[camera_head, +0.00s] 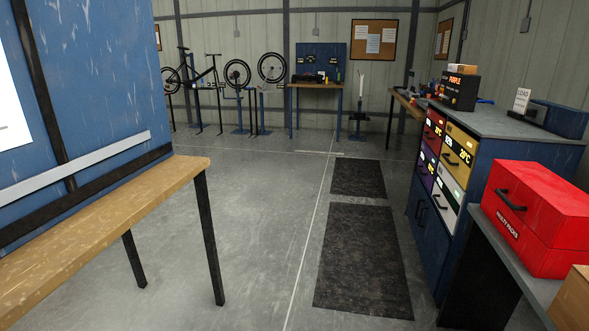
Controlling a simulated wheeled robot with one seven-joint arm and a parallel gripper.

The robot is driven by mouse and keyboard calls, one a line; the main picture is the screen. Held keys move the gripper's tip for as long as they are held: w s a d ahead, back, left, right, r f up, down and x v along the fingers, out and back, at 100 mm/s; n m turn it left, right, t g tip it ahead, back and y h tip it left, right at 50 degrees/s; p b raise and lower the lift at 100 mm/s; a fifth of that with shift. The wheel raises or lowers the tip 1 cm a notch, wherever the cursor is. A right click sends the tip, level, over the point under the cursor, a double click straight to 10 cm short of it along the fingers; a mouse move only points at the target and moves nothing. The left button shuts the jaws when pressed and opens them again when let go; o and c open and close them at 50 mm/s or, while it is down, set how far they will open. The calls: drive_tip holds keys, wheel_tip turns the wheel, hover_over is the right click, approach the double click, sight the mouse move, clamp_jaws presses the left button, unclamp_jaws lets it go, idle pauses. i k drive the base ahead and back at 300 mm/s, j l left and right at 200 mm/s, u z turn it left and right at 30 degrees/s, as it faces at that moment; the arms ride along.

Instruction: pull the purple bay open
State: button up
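A blue cabinet (481,184) stands at the right with several coloured drawer fronts facing left. The purple bay (426,166) is the lower left front, below a dark red bay (433,130). It looks shut, in line with the fronts around it, and it has a dark handle. A yellow bay (454,165) is at the upper right and a white bay (445,207) at the lower right. My gripper is not in view.
A red case (538,218) rests on a grey bench in front of the cabinet. A black box marked PURPLE (459,91) stands on the cabinet top. A wooden bench (110,220) is at left. Black mats (363,260) lie on open floor between.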

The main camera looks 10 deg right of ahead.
sight(425, 168)
drive_tip(key=i+j+z, duration=0.1)
drive_tip(key=i, duration=0.8)
drive_tip(key=i+j+z, duration=0.1)
drive_tip(key=i, duration=0.85)
drive_tip(key=i+j+z, duration=0.15)
drive_tip(key=i+z, duration=0.25)
drive_tip(key=i+j+z, duration=0.35)
drive_tip(key=i, duration=0.15)
drive_tip(key=i+j+z, duration=0.75)
drive_tip(key=j, duration=0.2)
